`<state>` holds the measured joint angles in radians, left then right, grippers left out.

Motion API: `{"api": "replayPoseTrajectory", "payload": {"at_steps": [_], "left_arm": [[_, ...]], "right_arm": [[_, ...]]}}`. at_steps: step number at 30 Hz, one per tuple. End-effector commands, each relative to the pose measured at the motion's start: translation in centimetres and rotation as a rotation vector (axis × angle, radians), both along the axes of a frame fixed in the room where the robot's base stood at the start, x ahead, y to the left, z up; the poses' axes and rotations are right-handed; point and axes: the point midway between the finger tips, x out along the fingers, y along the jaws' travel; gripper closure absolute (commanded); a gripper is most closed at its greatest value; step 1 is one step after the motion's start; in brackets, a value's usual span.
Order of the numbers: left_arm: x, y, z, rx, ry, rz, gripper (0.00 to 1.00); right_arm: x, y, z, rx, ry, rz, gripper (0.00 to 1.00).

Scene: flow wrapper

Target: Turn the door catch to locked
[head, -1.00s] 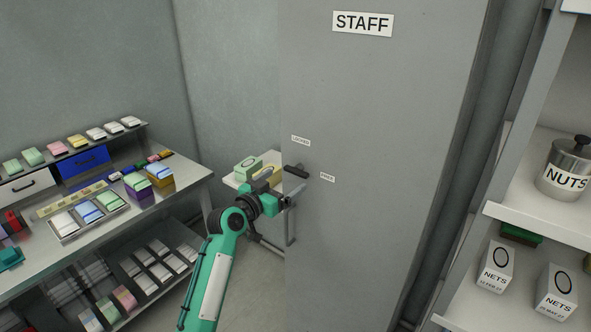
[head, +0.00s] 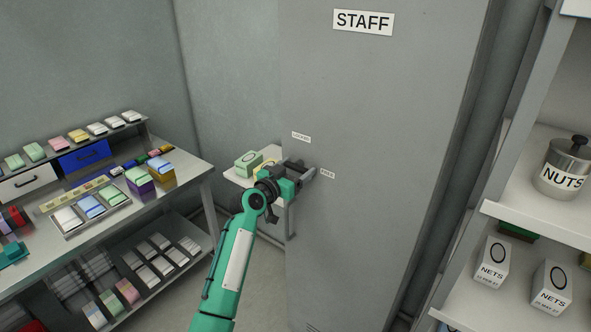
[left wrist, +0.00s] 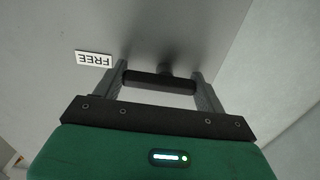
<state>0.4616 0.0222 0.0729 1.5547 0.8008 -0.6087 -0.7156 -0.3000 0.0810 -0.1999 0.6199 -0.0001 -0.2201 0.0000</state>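The grey door (head: 380,120) carries a STAFF sign (head: 363,22), a LOCKED label (head: 301,137) and a FREE label (head: 327,173). In the left wrist view the catch (left wrist: 160,82) is a dark bar lying crosswise between my fingers, one end towards the FREE label (left wrist: 94,58). My left gripper (head: 303,170) is at the catch and largely hides it in the head view. Its fingers (left wrist: 160,88) are apart, one beside each end of the bar; I cannot tell whether they touch it. My right gripper is not in view.
A bench (head: 190,185) with trays and small packets stands at the left. A small table with a green box (head: 248,163) is behind my left arm. Shelves with a NUTS tin (head: 563,170) and NETS boxes (head: 492,262) are at the right.

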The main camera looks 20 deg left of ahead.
Motion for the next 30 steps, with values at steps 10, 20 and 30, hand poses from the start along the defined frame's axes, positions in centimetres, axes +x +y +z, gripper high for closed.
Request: {"api": "replayPoseTrajectory", "payload": {"at_steps": [10,20,30], "left_arm": [[0.0,0.0,0.0,-0.026,0.01,0.0,0.5],[0.0,0.0,0.2,-0.211,0.078,0.0,0.5],[0.0,0.0,0.5,-0.512,0.186,-0.001,0.5]], "right_arm": [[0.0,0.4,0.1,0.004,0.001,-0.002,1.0],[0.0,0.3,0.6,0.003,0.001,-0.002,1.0],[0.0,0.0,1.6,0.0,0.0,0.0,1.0]]}}
